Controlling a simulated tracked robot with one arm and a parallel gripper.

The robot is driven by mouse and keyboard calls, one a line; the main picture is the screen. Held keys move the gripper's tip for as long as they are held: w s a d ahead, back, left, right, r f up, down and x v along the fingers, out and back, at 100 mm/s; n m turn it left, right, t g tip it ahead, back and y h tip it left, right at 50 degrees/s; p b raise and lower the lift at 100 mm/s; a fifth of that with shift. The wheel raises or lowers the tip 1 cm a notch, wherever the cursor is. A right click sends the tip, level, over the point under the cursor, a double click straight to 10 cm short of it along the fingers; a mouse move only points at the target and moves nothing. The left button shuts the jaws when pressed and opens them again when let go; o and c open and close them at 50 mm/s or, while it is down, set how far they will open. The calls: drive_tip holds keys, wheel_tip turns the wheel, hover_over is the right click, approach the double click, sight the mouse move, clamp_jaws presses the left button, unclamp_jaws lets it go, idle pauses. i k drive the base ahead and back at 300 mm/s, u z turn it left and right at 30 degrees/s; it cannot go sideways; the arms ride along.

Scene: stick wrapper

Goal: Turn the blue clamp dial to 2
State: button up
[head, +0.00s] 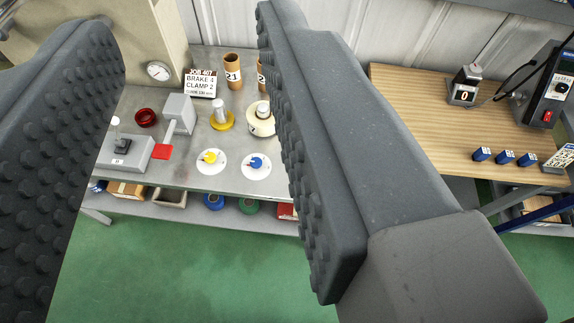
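The blue clamp dial (256,163) sits on a white round plate near the front edge of the metal bench, at the picture's middle. Its setting is too small to read. A yellow dial (210,157) on a similar white plate is just left of it. A job card (201,84) behind reads "BRAKE 4, CLAMP 2". My gripper (190,165) is open and empty, its two dark studded fingers wide apart in the foreground. The bench and dials show between the fingers, well beyond them. The right finger hides part of the bench right of the blue dial.
The metal bench (190,182) also holds a yellow-based spindle (221,118), a cream round unit (261,122), a grey box with a lever (125,150), a red ring (145,117) and cardboard tubes (233,72). A wooden bench (430,125) stands right. Green floor (180,265) in front is clear.

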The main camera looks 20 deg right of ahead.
sight(256, 163)
drive_tip(key=z, duration=0.05)
drive_tip(key=k, duration=0.55)
drive_tip(key=u, duration=0.6)
drive_tip(key=i, duration=1.6)
drive_tip(key=z, duration=0.55)
